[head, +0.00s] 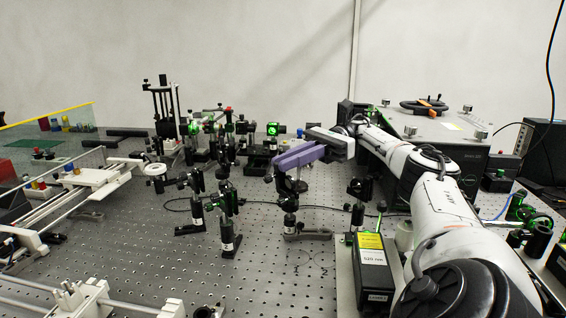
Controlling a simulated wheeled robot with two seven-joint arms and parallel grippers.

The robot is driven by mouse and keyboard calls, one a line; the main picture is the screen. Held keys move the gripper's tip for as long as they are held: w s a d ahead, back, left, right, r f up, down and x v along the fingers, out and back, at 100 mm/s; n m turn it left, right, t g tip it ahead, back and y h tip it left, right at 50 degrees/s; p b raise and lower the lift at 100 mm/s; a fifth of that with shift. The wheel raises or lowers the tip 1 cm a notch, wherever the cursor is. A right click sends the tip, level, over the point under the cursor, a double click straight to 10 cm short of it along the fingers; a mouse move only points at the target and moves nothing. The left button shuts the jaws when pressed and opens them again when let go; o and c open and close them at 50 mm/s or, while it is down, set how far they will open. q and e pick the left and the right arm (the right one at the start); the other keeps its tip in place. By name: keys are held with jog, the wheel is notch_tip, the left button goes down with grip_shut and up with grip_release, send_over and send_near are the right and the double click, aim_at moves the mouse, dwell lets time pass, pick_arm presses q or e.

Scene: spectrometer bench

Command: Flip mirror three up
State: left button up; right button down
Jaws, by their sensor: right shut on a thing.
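My right gripper (281,165), with purple fingers, reaches in from the right over the middle of the bench. No readable number shows which mount is mirror three. My left gripper is out of view.
Other post mounts stand close by, at the left (226,215) and right (357,198). A black laser box with a yellow label (374,262) stands at front right. A large dark instrument (440,140) fills the back right. The perforated bench (275,275) is mostly clear in front.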

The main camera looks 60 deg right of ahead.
jog(key=c, duration=1.8)
grip_release()
notch_tip(320, 180, up, 10)
jog(key=p, duration=0.8)
